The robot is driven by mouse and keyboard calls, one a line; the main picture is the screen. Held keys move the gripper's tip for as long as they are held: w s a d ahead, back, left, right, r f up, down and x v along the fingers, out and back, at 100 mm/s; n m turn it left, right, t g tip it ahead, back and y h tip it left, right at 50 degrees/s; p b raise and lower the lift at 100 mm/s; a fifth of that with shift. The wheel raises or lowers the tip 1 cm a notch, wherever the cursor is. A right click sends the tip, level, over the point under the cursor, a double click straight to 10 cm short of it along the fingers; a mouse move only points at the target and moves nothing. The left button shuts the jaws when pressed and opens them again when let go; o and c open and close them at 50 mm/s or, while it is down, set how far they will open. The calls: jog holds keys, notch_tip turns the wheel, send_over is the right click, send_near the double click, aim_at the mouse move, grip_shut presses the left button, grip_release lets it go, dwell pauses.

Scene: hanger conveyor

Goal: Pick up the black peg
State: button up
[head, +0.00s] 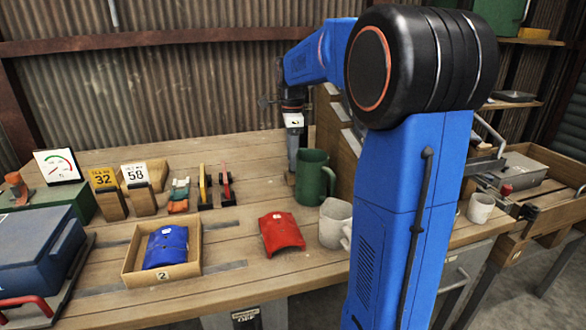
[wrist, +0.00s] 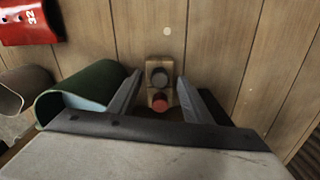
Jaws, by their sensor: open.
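The black peg (wrist: 159,76) stands in a small wooden block (wrist: 152,63) beside a red peg (wrist: 160,101). In the wrist view, my gripper (wrist: 160,84) is open, with one finger on each side of the block and nothing held. The black peg lies between the finger ends, apart from both. In the head view, my gripper (head: 293,165) points down at the back of the bench, beside the green mug. The pegs cannot be made out there.
The green mug (head: 312,178) stands close to my gripper and also shows in the wrist view (wrist: 88,88). A grey mug (head: 335,222) and a red curved cover (head: 281,233) are nearer the front. A wooden box (head: 190,270) holds a blue cover (head: 166,247).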

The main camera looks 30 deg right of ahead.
jog(key=shift+f, duration=0.75)
jog(key=shift+c, duration=0.3)
jog(key=c, duration=1)
jog(key=shift+r, duration=0.1)
jog(key=shift+r, duration=8.95)
